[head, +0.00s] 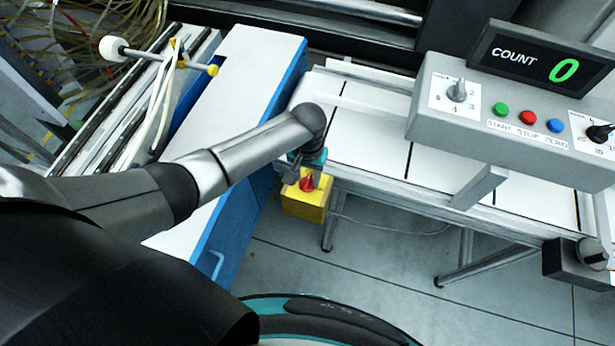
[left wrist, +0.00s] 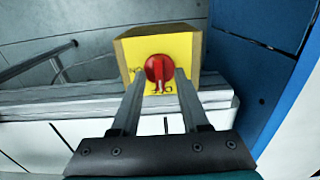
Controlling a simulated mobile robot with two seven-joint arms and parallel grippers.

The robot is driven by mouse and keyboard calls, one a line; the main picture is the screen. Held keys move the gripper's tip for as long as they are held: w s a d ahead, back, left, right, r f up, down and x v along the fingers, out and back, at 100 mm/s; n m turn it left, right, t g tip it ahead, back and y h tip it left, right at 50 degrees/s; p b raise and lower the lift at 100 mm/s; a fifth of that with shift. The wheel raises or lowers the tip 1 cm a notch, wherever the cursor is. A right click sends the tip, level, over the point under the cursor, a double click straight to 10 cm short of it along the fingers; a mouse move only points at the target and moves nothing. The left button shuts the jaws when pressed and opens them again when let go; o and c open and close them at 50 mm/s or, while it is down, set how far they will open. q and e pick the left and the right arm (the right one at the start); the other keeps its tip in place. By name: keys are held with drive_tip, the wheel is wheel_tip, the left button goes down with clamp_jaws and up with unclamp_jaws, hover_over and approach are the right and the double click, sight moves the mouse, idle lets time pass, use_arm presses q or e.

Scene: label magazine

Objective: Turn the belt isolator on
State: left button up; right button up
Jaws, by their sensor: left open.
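The belt isolator is a yellow box (head: 305,203) with a red rotary knob (head: 307,184), beside the end of the conveyor in the head view. In the left wrist view the yellow box (left wrist: 185,47) faces the camera, and its red knob (left wrist: 158,72) stands between the fingertips. In the head view my left wrist partly hides the box. My right gripper is not in view.
The white conveyor (head: 365,130) runs right from the isolator, with a grey control panel (head: 480,140) above it holding dials, coloured buttons and a COUNT display (head: 540,62) reading 0. A blue-sided white cabinet (head: 255,75) stands close on the left. Open floor (head: 370,260) lies in front.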

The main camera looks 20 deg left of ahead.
use_arm(q)
drive_tip(key=shift+f, duration=0.2)
clamp_jaws()
idle(0.3)
